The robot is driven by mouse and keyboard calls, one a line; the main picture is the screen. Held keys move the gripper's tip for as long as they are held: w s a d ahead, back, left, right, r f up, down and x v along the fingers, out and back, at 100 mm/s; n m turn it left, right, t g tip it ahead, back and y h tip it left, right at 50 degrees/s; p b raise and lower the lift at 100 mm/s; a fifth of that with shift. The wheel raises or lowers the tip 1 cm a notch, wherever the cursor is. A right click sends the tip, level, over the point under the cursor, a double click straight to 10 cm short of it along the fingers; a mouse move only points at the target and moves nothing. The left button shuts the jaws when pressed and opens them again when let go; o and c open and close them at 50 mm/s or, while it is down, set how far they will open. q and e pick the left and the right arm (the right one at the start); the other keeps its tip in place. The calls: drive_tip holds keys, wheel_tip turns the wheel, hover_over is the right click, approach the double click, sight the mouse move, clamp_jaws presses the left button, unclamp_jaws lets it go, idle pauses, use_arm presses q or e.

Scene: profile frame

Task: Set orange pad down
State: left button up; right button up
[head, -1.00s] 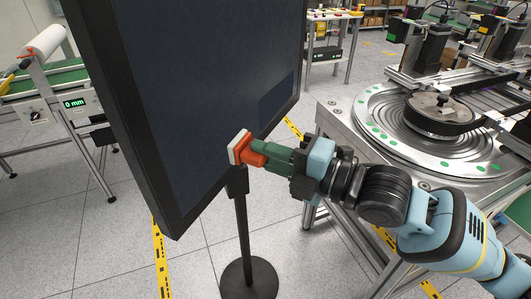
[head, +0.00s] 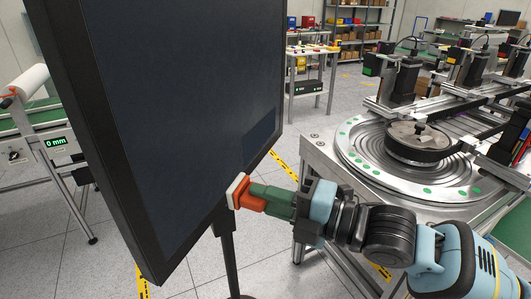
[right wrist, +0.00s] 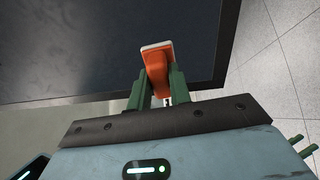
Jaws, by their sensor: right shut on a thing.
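The orange pad (head: 251,198) has an orange grip and a pale, whitish face. It also shows in the right wrist view (right wrist: 157,72). My right gripper (head: 266,199) is shut on its orange grip, with green fingers on both sides, also seen in the right wrist view (right wrist: 158,92). The pad's pale face points toward the lower right part of a large dark screen (head: 180,110). I cannot tell whether the face touches the screen. My left gripper is not in view.
The screen stands on a thin black post (head: 230,262). A round turntable machine (head: 420,160) on a metal frame stands at the right. A roller bench with a "0 mm" display (head: 57,142) is at the left. A small table (head: 311,55) stands behind.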

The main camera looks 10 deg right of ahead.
drive_tip(key=shift+s+a+f+m, duration=0.2)
drive_tip(key=shift+s+a+m, duration=0.05)
drive_tip(key=shift+m, duration=0.05)
drive_tip(key=shift+s+f+m+t+h+p, duration=0.15)
drive_tip(key=shift+f+m+t+h+p, duration=0.15)
drive_tip(key=shift+t+h, duration=0.3)
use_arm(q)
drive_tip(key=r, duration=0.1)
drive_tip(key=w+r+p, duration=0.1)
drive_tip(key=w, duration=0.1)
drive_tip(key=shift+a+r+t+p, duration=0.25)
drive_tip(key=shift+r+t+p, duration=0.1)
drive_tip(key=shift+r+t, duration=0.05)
use_arm(e)
drive_tip(key=s+d+f+m+t+h, duration=0.3)
drive_tip(key=d+f+m+h, duration=0.2)
drive_tip(key=d+f+h, duration=0.1)
drive_tip(key=s+d+f+m+t+h, duration=0.3)
drive_tip(key=d+f+m+t+h, duration=0.1)
drive_tip(key=d+h, duration=0.4)
wheel_tip(320, 180, down, 2)
drive_tip(key=shift+s+d+f+m, duration=0.25)
drive_tip(key=shift+d+m, duration=0.45)
drive_tip(key=shift+d, duration=0.35)
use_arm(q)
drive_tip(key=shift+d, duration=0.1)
